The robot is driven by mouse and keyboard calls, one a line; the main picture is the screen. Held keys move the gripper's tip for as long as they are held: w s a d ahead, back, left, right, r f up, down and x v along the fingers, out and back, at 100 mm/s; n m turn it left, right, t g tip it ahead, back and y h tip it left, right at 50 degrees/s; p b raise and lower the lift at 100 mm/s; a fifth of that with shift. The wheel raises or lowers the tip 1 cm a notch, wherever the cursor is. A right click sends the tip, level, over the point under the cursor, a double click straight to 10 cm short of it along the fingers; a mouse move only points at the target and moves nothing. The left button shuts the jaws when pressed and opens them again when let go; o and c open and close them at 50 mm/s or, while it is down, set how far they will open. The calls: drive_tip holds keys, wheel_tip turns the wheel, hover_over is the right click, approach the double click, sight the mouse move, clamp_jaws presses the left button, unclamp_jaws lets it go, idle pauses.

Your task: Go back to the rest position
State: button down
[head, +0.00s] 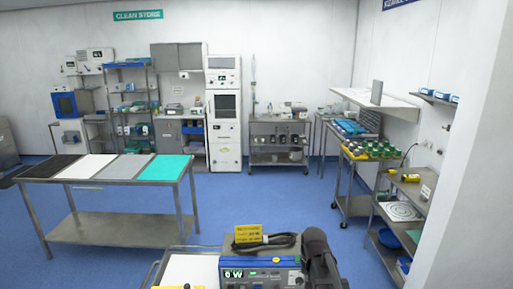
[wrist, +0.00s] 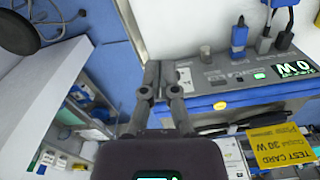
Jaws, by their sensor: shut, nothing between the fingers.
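My gripper (wrist: 160,72) shows in the wrist view with its two dark fingers close together and nothing between them. It is beside the front panel of a grey and blue unit (wrist: 222,76); I cannot tell whether it touches the panel. The unit also shows at the bottom of the head view (head: 262,278), with a lit display reading 0 W. A yellow test card (wrist: 283,147) marked 30 W is near the unit, and it shows in the head view (head: 248,233) too. The gripper's fingers cannot be made out in the head view.
Blue and grey plugs (wrist: 239,35) stand in the unit's panel. A steel table (head: 110,232) with coloured mats stands at left. Shelves and a cart (head: 355,206) stand at right. Blue floor (head: 262,200) is open in the middle.

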drive_tip(key=s+n, duration=0.2)
drive_tip(key=s, duration=0.8)
drive_tip(key=shift+s, duration=0.35)
